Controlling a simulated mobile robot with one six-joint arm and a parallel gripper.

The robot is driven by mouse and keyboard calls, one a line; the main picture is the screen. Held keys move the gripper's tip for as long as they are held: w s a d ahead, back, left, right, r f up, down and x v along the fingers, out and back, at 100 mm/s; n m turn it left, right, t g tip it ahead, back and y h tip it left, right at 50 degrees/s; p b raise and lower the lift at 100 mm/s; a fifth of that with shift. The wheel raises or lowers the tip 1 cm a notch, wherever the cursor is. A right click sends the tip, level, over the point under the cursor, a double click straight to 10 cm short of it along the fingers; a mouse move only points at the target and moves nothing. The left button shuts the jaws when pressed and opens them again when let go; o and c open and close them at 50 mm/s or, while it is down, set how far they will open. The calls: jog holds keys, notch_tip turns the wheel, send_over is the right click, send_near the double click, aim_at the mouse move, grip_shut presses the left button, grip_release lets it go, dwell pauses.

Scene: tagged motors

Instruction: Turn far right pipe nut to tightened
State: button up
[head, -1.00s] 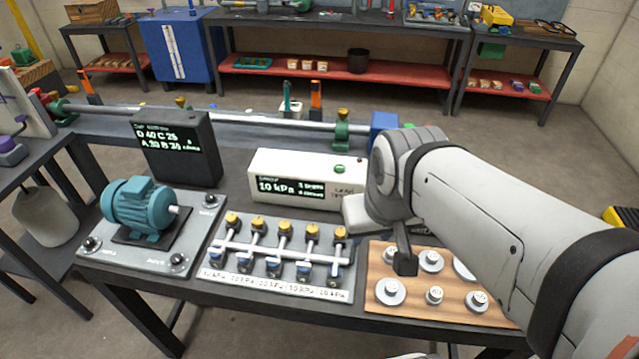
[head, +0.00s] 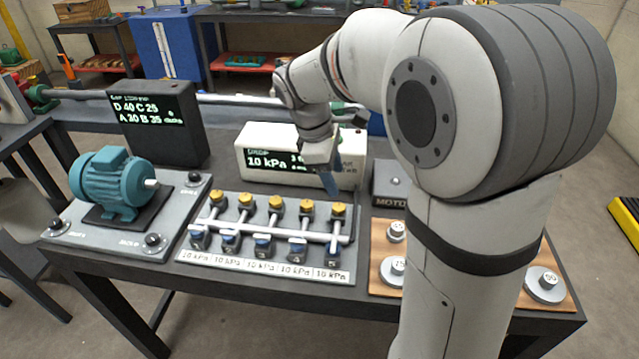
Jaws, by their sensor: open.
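The pipe manifold (head: 238,230) stands on a light plate on the bench, with a row of yellow nuts on top of its branches. The far right pipe nut (head: 339,208) is the rightmost yellow one, and it is in plain view. My gripper (head: 330,186) points down just above and slightly left of this nut, in front of the white readout box. It is open, and no object shows in it. A blue-grey finger is visible; the other finger is hard to make out. The gap to the nut cannot be judged exactly.
Blue fittings and 10 kPa labels (head: 262,267) line the manifold's front. A white readout box (head: 257,160) stands behind it. A teal motor (head: 110,183) and black display (head: 158,128) are at left. A wooden board with weights (head: 545,284) is at right, partly hidden by my arm.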

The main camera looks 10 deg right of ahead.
aim_at(338, 207)
jog(key=w+f+n, duration=0.1)
jog(key=f, duration=0.3)
jog(key=w+d+f+n+b, duration=0.1)
jog(key=f, duration=0.3)
jog(key=w+f+n+h+b, duration=0.1)
jog(key=f, duration=0.3)
jog(key=shift+w+d+g, duration=0.25)
jog(key=shift+w+g, duration=0.05)
